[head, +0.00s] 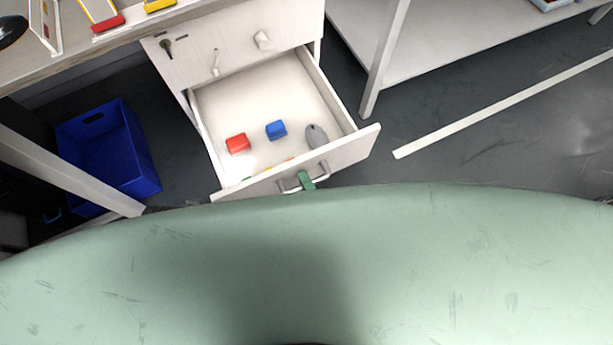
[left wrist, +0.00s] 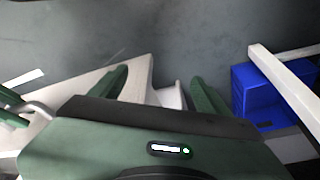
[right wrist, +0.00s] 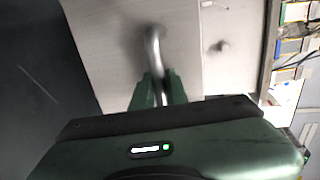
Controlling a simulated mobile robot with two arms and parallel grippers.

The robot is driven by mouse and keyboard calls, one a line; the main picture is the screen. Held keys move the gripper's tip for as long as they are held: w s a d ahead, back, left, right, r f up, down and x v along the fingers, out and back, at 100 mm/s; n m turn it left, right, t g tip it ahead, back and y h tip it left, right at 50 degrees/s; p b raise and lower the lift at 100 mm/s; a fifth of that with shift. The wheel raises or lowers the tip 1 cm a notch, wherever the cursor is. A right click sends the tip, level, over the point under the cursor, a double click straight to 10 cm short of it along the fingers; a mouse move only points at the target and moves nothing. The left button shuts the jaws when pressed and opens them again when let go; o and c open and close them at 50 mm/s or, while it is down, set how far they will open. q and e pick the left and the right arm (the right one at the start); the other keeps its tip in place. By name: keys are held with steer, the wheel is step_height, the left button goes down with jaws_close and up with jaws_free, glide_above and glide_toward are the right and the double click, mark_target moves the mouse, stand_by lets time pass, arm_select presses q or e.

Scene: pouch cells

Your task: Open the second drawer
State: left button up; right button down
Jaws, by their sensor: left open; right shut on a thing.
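The drawer (head: 362,148) below the top drawer front (head: 225,42) stands pulled out of the white cabinet, with its inside showing. My right gripper (head: 306,181) is at the bar handle (head: 322,177) on its front. In the right wrist view my right gripper (right wrist: 158,88) is shut on the curved metal handle (right wrist: 153,45). My left gripper (left wrist: 160,88) shows in the left wrist view, with its fingers apart and nothing between them. It is outside the head view.
The drawer holds a red block (head: 238,143), a blue block (head: 276,130) and a grey rounded object (head: 316,136). A blue bin (head: 108,155) stands on the floor at left. A table leg (head: 384,60) stands right of the cabinet.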

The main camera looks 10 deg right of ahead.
steer(key=c, duration=1.4)
jaws_free()
arm_select(q)
step_height(320, 180, down, 3)
steer(key=shift+s+f+p, duration=0.1)
steer(key=shift+p, duration=0.3)
arm_select(e)
steer(key=v, duration=0.7)
steer(key=shift+s, duration=0.4)
arm_select(q)
steer(key=shift+w, duration=0.2)
arm_select(e)
steer(key=shift+d, duration=0.1)
